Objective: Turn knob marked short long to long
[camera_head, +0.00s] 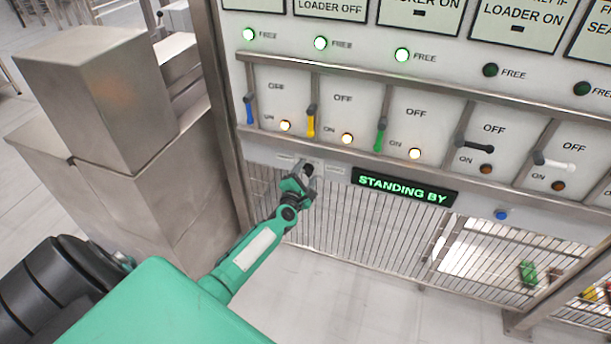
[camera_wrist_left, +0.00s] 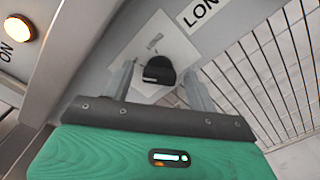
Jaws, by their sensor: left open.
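The black knob (camera_wrist_left: 158,70) sits on a pale plate on the grey panel in the left wrist view, with a label (camera_wrist_left: 199,12) reading "LON", cut off by the frame edge, beside it. In the head view the knob (camera_head: 308,169) is partly hidden by my left gripper. My left gripper (camera_head: 305,181) is open, and its fingers show in the left wrist view (camera_wrist_left: 158,86) on either side of the knob. Whether they touch it I cannot tell. My right gripper is not in view.
Above the knob is a row of coloured levers, such as the yellow lever (camera_head: 311,121) and green lever (camera_head: 380,136), with lit lamps. A "STANDING BY" display (camera_head: 404,187) is to the right. Wire mesh (camera_head: 340,225) lies below. Steel boxes (camera_head: 100,95) stand at left.

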